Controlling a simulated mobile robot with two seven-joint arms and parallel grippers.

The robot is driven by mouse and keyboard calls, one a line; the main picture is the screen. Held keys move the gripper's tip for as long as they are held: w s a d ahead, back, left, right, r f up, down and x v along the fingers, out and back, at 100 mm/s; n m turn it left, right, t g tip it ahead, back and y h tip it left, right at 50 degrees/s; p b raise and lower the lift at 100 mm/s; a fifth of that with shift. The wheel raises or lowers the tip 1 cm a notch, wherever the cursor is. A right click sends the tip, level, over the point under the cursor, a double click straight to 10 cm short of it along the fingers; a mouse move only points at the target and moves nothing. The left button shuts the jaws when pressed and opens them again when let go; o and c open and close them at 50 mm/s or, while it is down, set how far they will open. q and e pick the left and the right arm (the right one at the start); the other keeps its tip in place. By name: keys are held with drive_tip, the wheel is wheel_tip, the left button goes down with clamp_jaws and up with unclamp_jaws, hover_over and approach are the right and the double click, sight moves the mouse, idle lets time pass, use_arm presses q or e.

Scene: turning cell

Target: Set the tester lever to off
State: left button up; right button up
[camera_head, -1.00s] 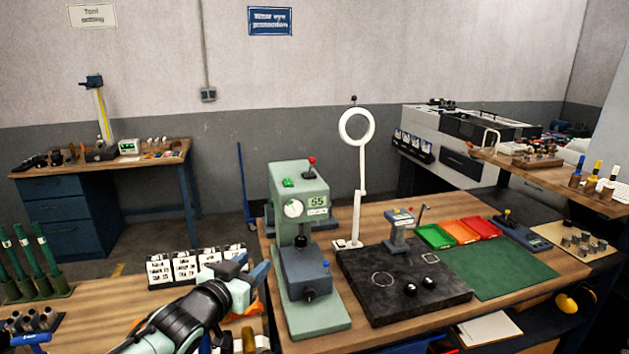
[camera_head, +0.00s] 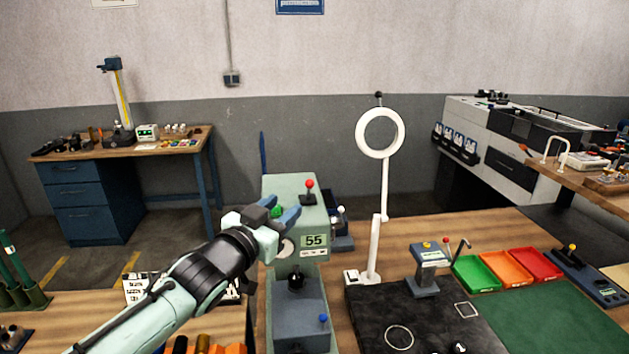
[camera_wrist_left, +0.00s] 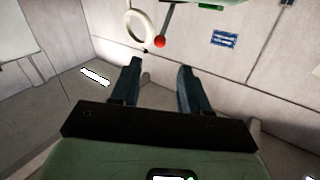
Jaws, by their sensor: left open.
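The tester is a green press-like machine (camera_head: 313,256) with a dial and the number 55 on its front. My right gripper is not in view.
A white ring lamp (camera_head: 381,188) stands right of the tester. A black plate (camera_head: 385,310), a small grey device (camera_head: 430,264) and green, orange and red trays (camera_head: 508,267) lie further right. A side bench (camera_head: 120,160) stands back left.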

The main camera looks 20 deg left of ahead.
sight(307, 186)
use_arm(q)
drive_tip(key=x, duration=0.2)
drive_tip(key=b+x, duration=0.1)
drive_tip(key=x, duration=0.1)
drive_tip(key=b+x, duration=0.1)
drive_tip(key=x, duration=0.1)
drive_tip(key=shift+w+f, duration=0.3)
drive_tip(key=x, duration=0.3)
drive_tip(key=p+x, duration=0.1)
drive_tip(key=x, duration=0.1)
drive_tip(key=shift+w+r, duration=0.25)
drive_tip(key=shift+w, duration=0.1)
drive_tip(key=shift+s, duration=0.1)
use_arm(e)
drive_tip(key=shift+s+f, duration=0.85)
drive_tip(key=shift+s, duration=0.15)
use_arm(q)
drive_tip(key=shift+s, duration=0.1)
drive_tip(key=shift+c, duration=0.9)
clamp_jaws()
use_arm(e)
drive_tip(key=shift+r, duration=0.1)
